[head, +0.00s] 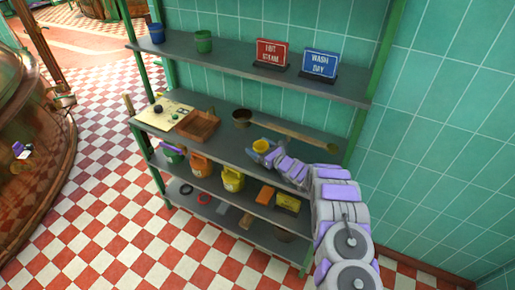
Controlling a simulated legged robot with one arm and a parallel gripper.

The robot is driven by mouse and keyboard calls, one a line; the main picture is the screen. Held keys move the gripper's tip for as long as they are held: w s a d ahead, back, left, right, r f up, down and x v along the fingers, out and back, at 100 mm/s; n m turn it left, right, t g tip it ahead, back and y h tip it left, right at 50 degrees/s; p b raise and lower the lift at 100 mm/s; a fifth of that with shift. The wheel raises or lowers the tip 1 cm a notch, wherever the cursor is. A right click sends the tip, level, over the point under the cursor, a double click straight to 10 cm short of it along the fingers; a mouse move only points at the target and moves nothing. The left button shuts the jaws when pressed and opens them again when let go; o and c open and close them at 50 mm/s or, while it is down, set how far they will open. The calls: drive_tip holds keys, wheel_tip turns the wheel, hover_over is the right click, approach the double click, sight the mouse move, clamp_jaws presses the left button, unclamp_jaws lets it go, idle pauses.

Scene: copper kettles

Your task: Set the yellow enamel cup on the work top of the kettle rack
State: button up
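A wooden tray (197,126) and a paper sheet (163,114) lie to the left. The upper shelf (225,60) holds two signs, a blue cup and a green cup. The lower shelf holds orange and yellow cans (232,178).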

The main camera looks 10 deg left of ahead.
drive_tip(key=shift+o, duration=0.8)
drive_tip(key=shift+d+r, duration=0.1)
drive_tip(key=shift+d, duration=0.35)
drive_tip(key=shift+s+a, duration=0.1)
drive_tip(key=shift+a, duration=0.1)
drive_tip(key=shift+s+d, duration=0.15)
drive_tip(key=shift+s, duration=0.1)
drive_tip(key=p+v, duration=0.1)
drive_tip(key=v, duration=1)
drive_tip(key=shift+w+d+p, duration=0.1)
drive_tip(key=shift+w+p, duration=0.1)
drive_tip(key=shift+p, duration=0.15)
drive_tip(key=shift+s+a, duration=0.2)
drive_tip(key=shift+a, duration=0.05)
